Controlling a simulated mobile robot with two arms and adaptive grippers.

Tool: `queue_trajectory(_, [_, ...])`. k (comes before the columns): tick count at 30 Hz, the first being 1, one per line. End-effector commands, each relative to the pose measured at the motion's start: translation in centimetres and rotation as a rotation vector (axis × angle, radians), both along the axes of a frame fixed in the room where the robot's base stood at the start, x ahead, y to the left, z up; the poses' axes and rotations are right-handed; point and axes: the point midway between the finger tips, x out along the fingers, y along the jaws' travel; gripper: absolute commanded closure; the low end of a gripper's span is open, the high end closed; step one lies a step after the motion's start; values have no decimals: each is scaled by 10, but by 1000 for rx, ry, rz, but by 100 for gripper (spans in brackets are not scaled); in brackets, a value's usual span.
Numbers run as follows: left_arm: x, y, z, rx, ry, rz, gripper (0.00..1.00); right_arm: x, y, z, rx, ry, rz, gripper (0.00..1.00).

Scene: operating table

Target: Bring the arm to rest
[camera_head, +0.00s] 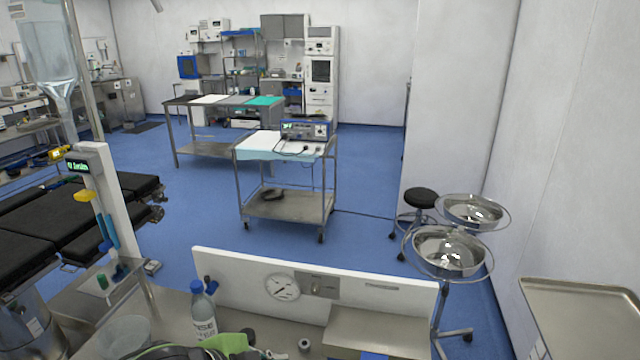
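Neither of my grippers and neither of my arms can be made out in the head view. The task names no object besides the arm. The operating table (75,222) with black pads stands at the left, partly cut off by the picture edge.
Close in front is a worktop with a white back panel (315,290), a clear bottle with a blue cap (203,312) and a green and black item (228,344). A steel tray (580,308) is at right, beside two steel bowls (450,252) on a stand. Blue floor (370,228) lies open beyond.

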Motion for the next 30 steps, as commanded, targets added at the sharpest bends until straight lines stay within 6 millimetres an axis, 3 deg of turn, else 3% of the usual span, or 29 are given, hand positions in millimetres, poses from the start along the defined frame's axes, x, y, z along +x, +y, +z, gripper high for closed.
queue_trajectory(3, [-22,-27,-12,-66,42,28,100,0,0,0,0,0,0,60])
queue_trajectory(6, [-39,-39,-19,-128,84,99,100,0,0,0,0,0,0,60])
queue_trajectory(11, [-63,-33,-37,-213,175,284,100,0,0,0,0,0,0,60])
queue_trajectory(21, [-140,45,-101,-246,420,775,100,0,0,0,0,0,0,60])
queue_trajectory(30, [-222,106,-140,-173,584,1092,100,0,0,0,0,0,0,60])
